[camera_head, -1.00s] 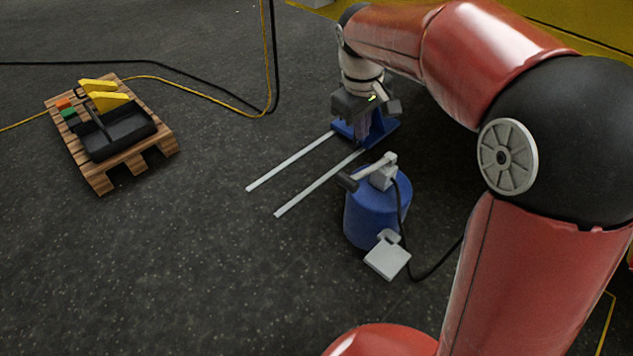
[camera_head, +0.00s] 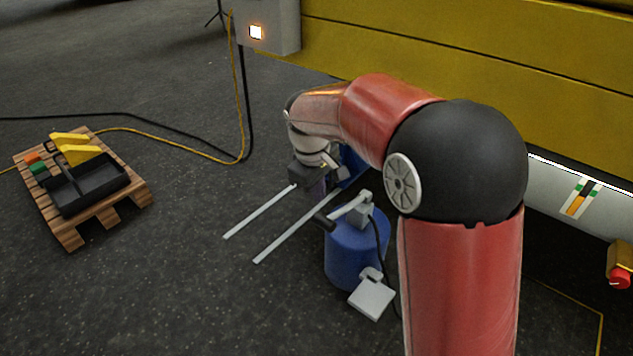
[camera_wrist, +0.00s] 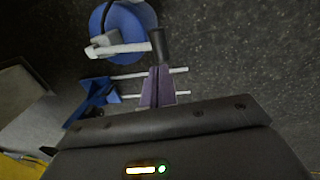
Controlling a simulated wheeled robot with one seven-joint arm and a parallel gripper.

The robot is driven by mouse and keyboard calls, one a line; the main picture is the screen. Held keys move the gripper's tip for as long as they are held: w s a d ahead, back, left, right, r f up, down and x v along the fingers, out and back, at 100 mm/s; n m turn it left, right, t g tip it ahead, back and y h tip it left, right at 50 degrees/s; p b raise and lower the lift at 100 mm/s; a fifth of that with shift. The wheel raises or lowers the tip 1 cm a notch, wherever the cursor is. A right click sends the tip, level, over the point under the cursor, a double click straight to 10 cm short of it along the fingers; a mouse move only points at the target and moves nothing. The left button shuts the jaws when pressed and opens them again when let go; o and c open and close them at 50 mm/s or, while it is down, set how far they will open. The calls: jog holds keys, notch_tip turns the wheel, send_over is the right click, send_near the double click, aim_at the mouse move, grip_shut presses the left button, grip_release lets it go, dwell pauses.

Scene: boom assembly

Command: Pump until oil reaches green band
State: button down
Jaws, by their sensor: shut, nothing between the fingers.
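The blue hand pump (camera_head: 352,258) stands on the floor. Its pale lever (camera_head: 350,207) ends in a black grip (camera_head: 325,221) and reaches left, raised slightly above the drum. In the wrist view the drum (camera_wrist: 125,25) and grip (camera_wrist: 158,45) show at the top. My gripper (camera_head: 318,190) is beyond the grip in the head view, apart from it. Its purple fingers (camera_wrist: 158,88) are shut and empty, pointing toward the grip in the wrist view. The sight gauge (camera_head: 580,197) is on a grey cylinder at right. Its orange oil column appears below the green band.
A yellow boom (camera_head: 480,50) spans the back right. A red button (camera_head: 619,279) is at the right edge. Two pale rails (camera_head: 297,227) lead to a blue bracket (camera_head: 352,168). A pallet (camera_head: 70,236) with a black tray is left. A hose runs from the pump. Open floor lies left.

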aim_at(323, 219)
jog(key=f, duration=0.2)
jog(key=f+b, duration=0.1)
jog(key=f, duration=0.2)
jog(key=w+f, duration=0.1)
jog(key=f, duration=0.1)
jog(key=shift+d+f, duration=0.35)
jog(key=shift+d, duration=0.05)
